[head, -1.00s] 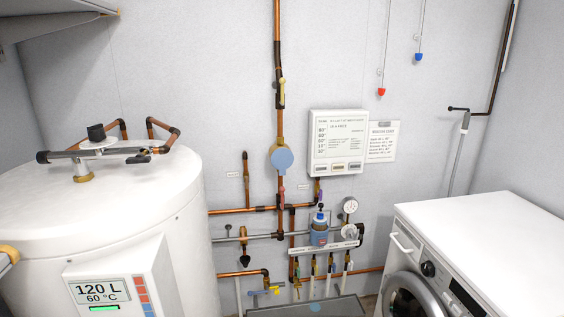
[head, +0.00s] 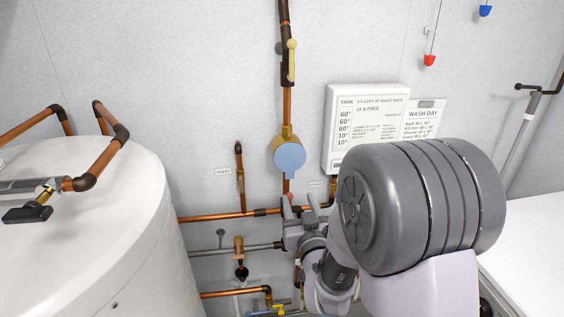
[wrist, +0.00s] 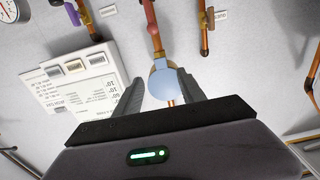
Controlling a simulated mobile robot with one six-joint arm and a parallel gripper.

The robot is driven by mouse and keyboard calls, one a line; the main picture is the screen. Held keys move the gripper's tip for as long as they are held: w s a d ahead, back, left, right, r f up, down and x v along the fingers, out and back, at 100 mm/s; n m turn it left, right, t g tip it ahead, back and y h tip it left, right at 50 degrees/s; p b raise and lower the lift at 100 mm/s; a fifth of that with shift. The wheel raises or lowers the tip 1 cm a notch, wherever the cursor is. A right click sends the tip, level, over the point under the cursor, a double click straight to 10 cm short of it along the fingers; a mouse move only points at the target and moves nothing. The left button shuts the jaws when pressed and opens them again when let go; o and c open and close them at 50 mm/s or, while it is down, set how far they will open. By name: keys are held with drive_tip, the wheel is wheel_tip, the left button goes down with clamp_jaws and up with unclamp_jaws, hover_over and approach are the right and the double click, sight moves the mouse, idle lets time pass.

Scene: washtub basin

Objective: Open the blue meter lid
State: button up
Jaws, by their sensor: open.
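The blue meter lid (head: 290,157) is a round, light blue disc on the front of a brass meter on the vertical copper pipe. It lies flat over the meter face, so it looks closed. In the wrist view, which is upside down, the lid (wrist: 164,84) appears between the two grey fingers of my gripper (wrist: 160,78). The fingers are spread and hold nothing. In the head view my wrist is below and right of the meter, and the fingers are hard to make out. How far they are from the lid is unclear.
A white tank (head: 80,220) stands at left. A white control panel (head: 352,115) and a paper notice (head: 424,120) are on the wall right of the meter. A yellow-handled valve (head: 291,60) sits above it. Horizontal copper pipe (head: 215,217) runs below it.

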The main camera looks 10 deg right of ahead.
sight(289, 175)
drive_tip(key=w+b, duration=0.1)
drive_tip(key=w, duration=1.4)
drive_tip(key=shift+w, duration=0.2)
clamp_jaws()
idle(0.6)
